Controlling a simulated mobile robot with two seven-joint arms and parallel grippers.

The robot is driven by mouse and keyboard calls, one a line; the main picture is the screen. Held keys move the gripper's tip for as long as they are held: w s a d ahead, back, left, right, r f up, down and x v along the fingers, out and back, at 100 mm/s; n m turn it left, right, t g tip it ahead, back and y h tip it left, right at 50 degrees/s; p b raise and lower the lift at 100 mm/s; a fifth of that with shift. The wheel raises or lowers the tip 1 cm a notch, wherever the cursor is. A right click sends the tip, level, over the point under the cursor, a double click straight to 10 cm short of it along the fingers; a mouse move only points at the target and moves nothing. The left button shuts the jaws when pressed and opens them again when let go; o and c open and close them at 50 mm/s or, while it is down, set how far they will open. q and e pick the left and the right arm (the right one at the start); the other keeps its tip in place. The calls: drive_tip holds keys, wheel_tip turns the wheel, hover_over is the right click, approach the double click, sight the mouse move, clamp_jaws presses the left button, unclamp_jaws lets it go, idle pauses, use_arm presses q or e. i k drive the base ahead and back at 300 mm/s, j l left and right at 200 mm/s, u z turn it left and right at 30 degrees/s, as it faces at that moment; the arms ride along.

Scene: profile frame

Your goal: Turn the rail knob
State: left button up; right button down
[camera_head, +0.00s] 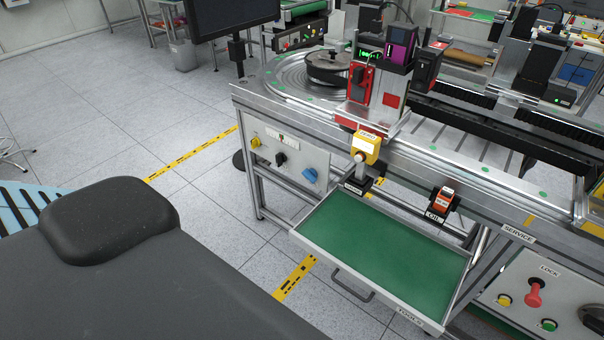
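No label that I can read says "rail", so I cannot tell which control is the rail knob. A grey panel (305,155) on the workstation's left front carries a black knob (280,159), a blue knob (309,175) and a yellow button (255,142). A small label plate above the black knob is too small to read. A second panel at lower right, marked LOCK, carries a red knob (534,292), a yellow button (504,300) and a green button (549,325). A dark part there is cut by the right edge. Neither gripper is in view.
An open drawer (380,250) with a green lining juts out between the panels, its handle (352,285) facing front. A yellow device (366,147) and a red-and-black device (441,201) sit on the front rail above it.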

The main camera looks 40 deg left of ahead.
sight(311, 175)
drive_tip(key=j, duration=0.75)
drive_tip(key=i+j, duration=0.1)
drive_tip(key=j, duration=0.7)
